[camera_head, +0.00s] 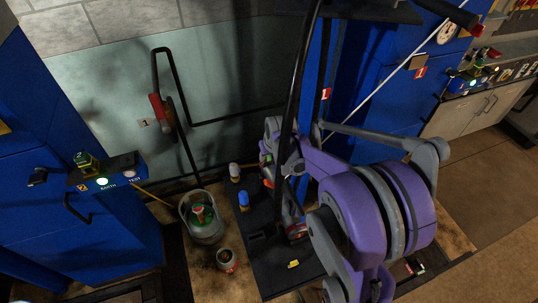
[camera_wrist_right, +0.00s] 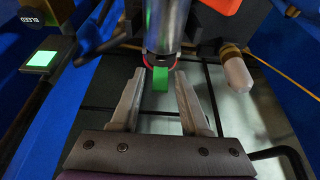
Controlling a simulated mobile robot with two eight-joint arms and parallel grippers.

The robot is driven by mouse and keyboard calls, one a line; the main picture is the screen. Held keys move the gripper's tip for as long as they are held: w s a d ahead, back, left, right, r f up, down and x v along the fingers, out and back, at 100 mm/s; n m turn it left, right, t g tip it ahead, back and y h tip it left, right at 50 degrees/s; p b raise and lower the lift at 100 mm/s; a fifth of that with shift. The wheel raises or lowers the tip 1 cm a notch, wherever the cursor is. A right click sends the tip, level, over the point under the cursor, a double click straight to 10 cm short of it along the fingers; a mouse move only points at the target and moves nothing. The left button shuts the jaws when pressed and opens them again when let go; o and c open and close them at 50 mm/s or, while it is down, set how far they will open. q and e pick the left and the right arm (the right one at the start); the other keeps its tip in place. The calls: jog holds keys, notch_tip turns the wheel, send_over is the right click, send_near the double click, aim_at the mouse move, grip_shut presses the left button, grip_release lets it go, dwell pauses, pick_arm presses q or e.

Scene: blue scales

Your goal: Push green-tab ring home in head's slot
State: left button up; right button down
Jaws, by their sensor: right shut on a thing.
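The green tab (camera_wrist_right: 160,78) hangs below a red ring (camera_wrist_right: 146,62) in the right wrist view. The ring sits at the lower end of an upright metal cylinder, the head (camera_wrist_right: 165,25). My right gripper (camera_wrist_right: 162,70) is shut on the ring, one fingertip at each side and the tab between them. The slot is hidden, and I cannot tell how deep the ring sits. In the head view my purple right arm reaches to the dark stand, and the ring cannot be made out there. My left gripper is not in view.
A white rounded bulb (camera_wrist_right: 238,76) and an orange part (camera_wrist_right: 218,5) are close to the head. A grey bucket (camera_head: 205,236), a can (camera_head: 227,261), white-topped (camera_head: 235,172) and blue-topped (camera_head: 243,200) items stand left of my arm. Blue cabinets (camera_head: 85,235) flank the space.

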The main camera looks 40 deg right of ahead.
jog(key=shift+f+b, duration=0.6)
jog(key=shift+f, duration=0.3)
jog(key=shift+c, duration=1.6)
grip_release()
jog(key=p+v, duration=0.1)
jog(key=v, duration=0.9)
jog(key=shift+r, duration=0.4)
jog(key=shift+s, duration=0.15)
jog(key=s+a+n+t+y+p, duration=0.1)
jog(key=s+a+n+p, duration=0.2)
jog(key=s+a, duration=1.3)
jog(key=a+p, duration=0.2)
jog(key=shift+a+r+n, duration=0.25)
jog(key=shift+r+n, duration=0.05)
jog(key=shift+r, duration=0.1)
